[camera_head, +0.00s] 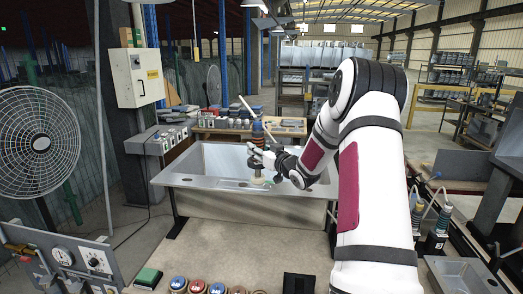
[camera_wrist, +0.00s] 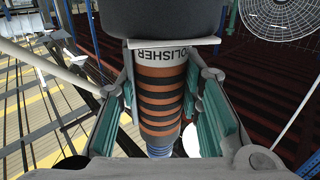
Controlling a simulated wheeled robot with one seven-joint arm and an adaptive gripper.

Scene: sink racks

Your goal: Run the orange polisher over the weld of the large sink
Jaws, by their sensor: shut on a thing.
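The orange polisher (camera_wrist: 162,100) is orange with dark bands and has a white label with part of the word "POLISHER". My gripper (camera_wrist: 165,118) is shut on it, with a teal finger pad on each side. In the head view, my gripper (camera_head: 262,154) holds the polisher (camera_head: 258,134) roughly upright over the front rim of the large sink (camera_head: 195,182). The polisher's lower end is at the front rim. I cannot tell whether it touches the metal. The weld cannot be made out.
A bench (camera_head: 225,133) with several small items stands behind the sink. A gauge panel (camera_head: 75,258) and a fan (camera_head: 38,143) are at left. Other tools (camera_head: 440,222) stand at right.

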